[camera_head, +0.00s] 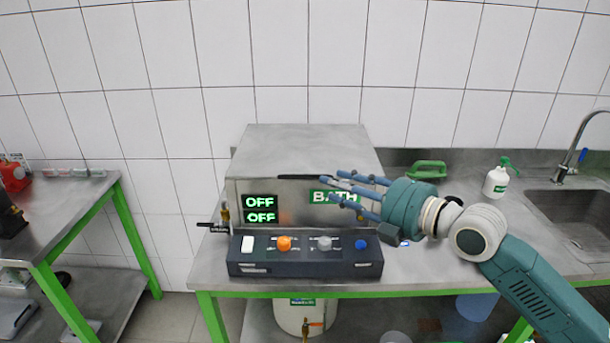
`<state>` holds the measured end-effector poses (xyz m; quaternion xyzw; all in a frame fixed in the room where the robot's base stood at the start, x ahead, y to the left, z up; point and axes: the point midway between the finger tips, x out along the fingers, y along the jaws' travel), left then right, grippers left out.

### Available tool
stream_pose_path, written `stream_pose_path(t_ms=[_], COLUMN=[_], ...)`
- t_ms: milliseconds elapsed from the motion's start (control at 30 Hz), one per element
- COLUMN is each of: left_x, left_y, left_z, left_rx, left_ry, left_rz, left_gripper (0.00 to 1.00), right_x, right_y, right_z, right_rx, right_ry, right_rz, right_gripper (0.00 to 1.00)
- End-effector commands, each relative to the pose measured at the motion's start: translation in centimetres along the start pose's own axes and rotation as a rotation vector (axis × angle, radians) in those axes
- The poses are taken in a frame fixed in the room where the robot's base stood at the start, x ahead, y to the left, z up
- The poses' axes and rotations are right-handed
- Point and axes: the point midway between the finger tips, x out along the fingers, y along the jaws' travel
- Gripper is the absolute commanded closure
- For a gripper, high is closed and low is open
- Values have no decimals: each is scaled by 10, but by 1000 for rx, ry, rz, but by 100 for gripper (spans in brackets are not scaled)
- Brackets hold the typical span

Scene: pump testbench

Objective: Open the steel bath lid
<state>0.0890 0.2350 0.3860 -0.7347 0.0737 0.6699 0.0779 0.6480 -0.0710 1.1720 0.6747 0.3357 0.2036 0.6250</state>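The steel bath (283,217) is a box on the steel bench with a "BATH" label and two green "OFF" displays on its front. Its flat grey lid (305,146) lies closed on top. A dark handle bar (303,178) runs along the lid's front edge. My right gripper (335,185) reaches in from the right, with its blue fingers spread apart in front of the bath's upper front, near the right end of the handle. It holds nothing that I see. I cannot tell whether a finger touches the handle. The fingers partly cover the label. My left gripper is out of view.
A dark control panel (305,256) with several knobs stands before the bath. A valve (222,226) sits at its left. A green object (428,169), a white soap bottle (497,179) and a sink (569,206) are to the right. A separate green-framed table (68,200) stands left.

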Motion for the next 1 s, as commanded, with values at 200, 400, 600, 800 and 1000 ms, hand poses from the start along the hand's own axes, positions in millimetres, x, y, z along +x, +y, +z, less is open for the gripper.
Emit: stream_pose_path(t_ms=[200,400,600,800,1000], left_x=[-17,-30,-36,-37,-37], left_y=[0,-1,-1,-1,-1], left_z=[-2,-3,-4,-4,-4], left_rx=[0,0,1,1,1], left_ry=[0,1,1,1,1], left_rz=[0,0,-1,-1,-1], left_gripper=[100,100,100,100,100], right_x=[36,74,97,103,103], right_y=[4,3,1,-1,-1], right_z=[-2,-2,-1,-1,-1], right_rx=[9,7,6,3,4], right_ry=[3,2,0,0,0], right_rz=[1,0,0,-1,-1], right_gripper=[65,65,65,65,69])
